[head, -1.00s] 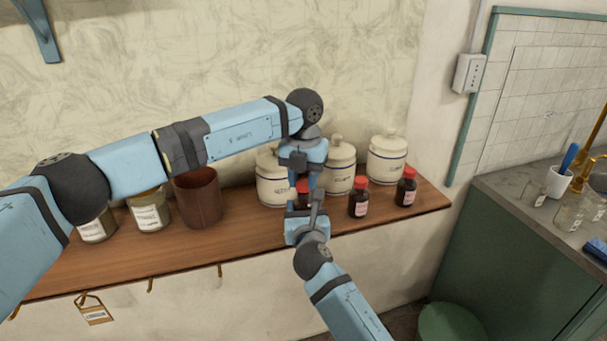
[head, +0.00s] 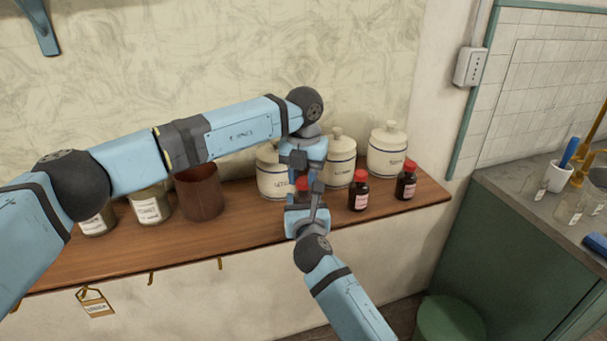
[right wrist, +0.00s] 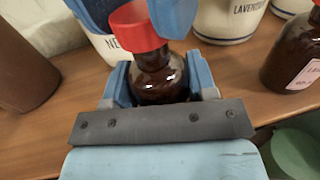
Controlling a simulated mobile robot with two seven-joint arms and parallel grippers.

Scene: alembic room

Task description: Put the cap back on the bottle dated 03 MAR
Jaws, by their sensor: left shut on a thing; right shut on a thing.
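A dark brown bottle (right wrist: 160,82) stands upright between the fingers of my right gripper (right wrist: 160,92), which is shut on it. In the head view my right gripper (head: 306,212) is over the shelf's front edge. My left gripper (head: 303,172) comes down from above and is shut on a red cap (right wrist: 136,27), its fingers on both sides of it. The cap is at the top of the bottle's neck, slightly tilted and a little left of it in the right wrist view. I cannot tell whether it is seated. No date is readable on this bottle.
Two more red-capped brown bottles stand to the right, one nearer (head: 359,191) and one farther (head: 406,186). White lidded jars, one at the far right (head: 388,155), stand behind. A brown pot (head: 200,195) and labelled jars are left on the wooden shelf (head: 245,228).

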